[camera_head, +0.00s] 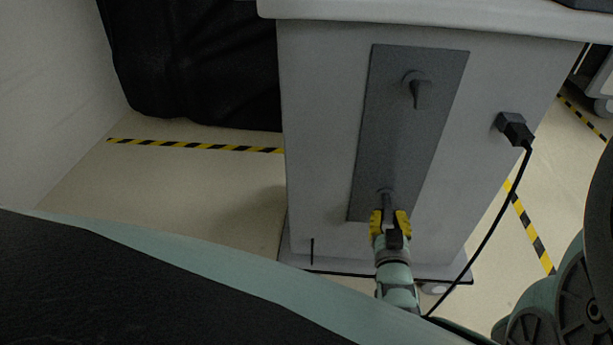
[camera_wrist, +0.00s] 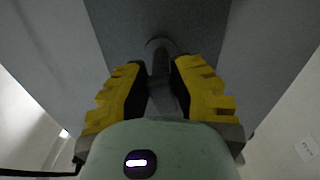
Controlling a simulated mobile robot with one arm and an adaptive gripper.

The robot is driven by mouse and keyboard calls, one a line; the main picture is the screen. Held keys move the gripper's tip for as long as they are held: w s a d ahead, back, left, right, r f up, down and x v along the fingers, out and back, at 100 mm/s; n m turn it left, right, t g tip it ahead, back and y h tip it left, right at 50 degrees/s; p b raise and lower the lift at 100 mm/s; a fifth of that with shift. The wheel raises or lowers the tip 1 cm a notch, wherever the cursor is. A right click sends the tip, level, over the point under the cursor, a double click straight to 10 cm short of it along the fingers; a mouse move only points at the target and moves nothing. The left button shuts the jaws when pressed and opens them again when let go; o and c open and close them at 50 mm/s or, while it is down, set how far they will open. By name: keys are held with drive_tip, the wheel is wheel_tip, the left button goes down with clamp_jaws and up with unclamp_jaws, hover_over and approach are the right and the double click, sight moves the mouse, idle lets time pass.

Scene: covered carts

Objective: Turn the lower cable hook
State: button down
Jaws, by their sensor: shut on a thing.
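The lower cable hook (camera_head: 387,196) is a dark grey peg near the bottom of the dark grey panel (camera_head: 408,130) on the cart's side. In the wrist view the hook (camera_wrist: 160,62) runs from the panel in between the two fingers. My gripper (camera_head: 389,218), with yellow-and-black fingers, is shut on the lower hook; the wrist view shows the fingers (camera_wrist: 161,85) on both sides of it. The part of the hook deep between the fingers is partly hidden. The upper cable hook (camera_head: 420,90) sits near the panel's top, its arm pointing down, with nothing on it.
The pale grey cart (camera_head: 315,130) fills the middle. A black plug (camera_head: 514,128) sits at its right, and its black cable hangs down past my arm. A black covered object (camera_head: 195,70) stands at back left. Yellow-black tape marks the floor (camera_head: 190,185), which is free at left.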

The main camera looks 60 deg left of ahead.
drive_tip(key=shift+m+p, duration=0.35)
drive_tip(key=shift+m, duration=0.15)
drive_tip(key=c, duration=0.8)
unclamp_jaws()
drive_tip(key=shift+a, duration=0.1)
drive_tip(key=v, duration=1.2)
